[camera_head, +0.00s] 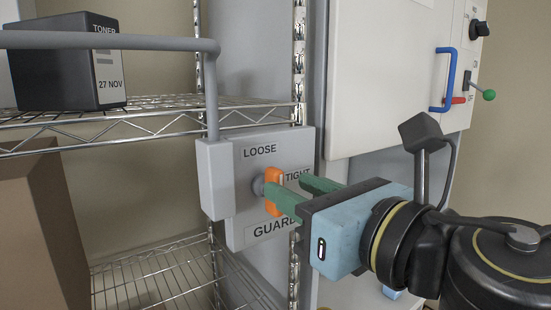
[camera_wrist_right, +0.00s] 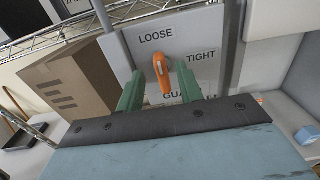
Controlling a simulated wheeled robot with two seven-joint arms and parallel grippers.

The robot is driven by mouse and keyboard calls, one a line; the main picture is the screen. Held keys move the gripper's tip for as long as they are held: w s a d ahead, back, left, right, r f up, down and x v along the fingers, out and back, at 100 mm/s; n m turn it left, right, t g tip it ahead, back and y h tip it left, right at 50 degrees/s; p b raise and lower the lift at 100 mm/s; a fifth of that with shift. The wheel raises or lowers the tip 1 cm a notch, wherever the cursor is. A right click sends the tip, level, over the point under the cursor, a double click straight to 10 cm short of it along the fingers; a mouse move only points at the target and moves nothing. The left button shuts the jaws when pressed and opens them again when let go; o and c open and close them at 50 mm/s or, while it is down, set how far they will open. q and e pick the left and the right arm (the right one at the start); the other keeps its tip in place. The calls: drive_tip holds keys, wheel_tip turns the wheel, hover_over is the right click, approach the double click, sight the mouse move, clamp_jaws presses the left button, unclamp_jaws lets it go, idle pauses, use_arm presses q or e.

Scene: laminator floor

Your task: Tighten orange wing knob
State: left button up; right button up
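The orange wing knob (camera_head: 272,191) sits on a grey guard plate (camera_head: 246,226) with the labels LOOSE, TIGHT and GUARD. In the right wrist view the knob (camera_wrist_right: 162,76) stands nearly upright with a slight tilt, below LOOSE and left of TIGHT. My right gripper (camera_head: 296,194) reaches in from the right with its green fingers pointing at the plate. In the wrist view its fingers (camera_wrist_right: 158,88) are apart, one on each side of the knob, with a gap showing on both sides. My left gripper is not in view.
A grey bar (camera_head: 120,40) runs along the left and bends down to the guard plate. A wire shelf (camera_head: 150,115) holds a black toner box (camera_head: 70,62). A cardboard box (camera_head: 45,230) stands below. A white cabinet with a blue handle (camera_head: 449,80) is at the right.

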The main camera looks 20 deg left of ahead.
sight(281, 182)
drive_tip(key=shift+p+x, duration=0.6)
drive_tip(key=shift+x, duration=1.95)
